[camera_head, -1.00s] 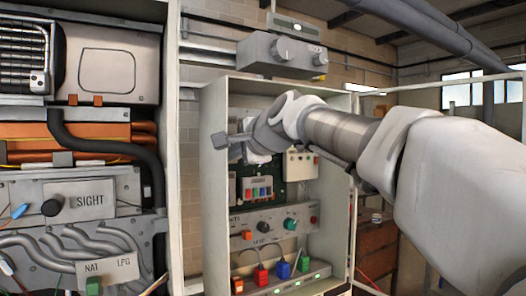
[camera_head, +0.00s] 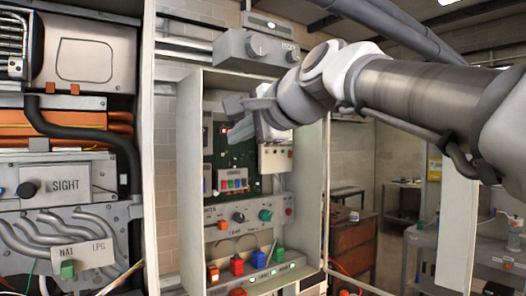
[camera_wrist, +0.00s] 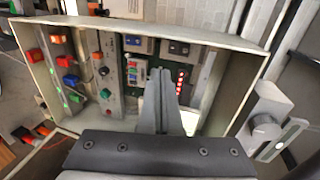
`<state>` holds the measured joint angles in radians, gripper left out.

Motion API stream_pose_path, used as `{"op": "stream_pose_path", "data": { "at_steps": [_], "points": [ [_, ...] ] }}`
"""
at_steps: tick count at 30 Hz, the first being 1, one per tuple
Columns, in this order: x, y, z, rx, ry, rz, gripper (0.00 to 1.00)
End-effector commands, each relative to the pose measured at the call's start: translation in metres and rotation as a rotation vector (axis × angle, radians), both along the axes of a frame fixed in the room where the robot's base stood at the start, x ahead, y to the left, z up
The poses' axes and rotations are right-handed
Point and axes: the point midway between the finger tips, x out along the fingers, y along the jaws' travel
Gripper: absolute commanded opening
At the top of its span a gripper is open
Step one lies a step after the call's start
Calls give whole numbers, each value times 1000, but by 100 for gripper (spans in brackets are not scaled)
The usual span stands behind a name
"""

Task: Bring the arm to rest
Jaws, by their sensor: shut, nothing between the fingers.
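My arm (camera_head: 415,92) reaches in from the right in the head view, its wrist bent so that my gripper (camera_head: 236,128) hangs before the open control cabinet (camera_head: 190,165). The wrist view shows the two fingers of my gripper (camera_wrist: 163,85) together, with nothing between them. They point into the same cabinet (camera_wrist: 215,45), in front of its green circuit board (camera_wrist: 143,77). I cannot tell the exact gap to the board; no contact shows.
A grey box with knobs (camera_head: 258,50) is mounted just above the cabinet, close to my wrist. A heater panel (camera_head: 75,185) with hoses stands at the left. Farther right are a brown cabinet (camera_head: 352,245) and a grey bench (camera_head: 490,255). Floor space shows between them.

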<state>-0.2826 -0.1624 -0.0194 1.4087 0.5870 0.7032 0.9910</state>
Motion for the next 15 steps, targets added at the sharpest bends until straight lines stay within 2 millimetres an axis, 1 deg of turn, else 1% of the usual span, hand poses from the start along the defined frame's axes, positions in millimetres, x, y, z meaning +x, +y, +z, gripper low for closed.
{"op": "stream_pose_path", "data": {
  "at_steps": [5,8,11,12,14,15],
  "points": [
    [-4,-4,-3,-14,-2,-2,0],
    [-10,-16,-21,-87,-2,-5,0],
    [-23,-38,-58,-235,0,-4,0],
    [-31,-49,-77,-309,1,1,0],
    [-45,-67,-108,-428,8,15,0],
    [-55,-78,-129,-508,14,29,0]
  ]
}}
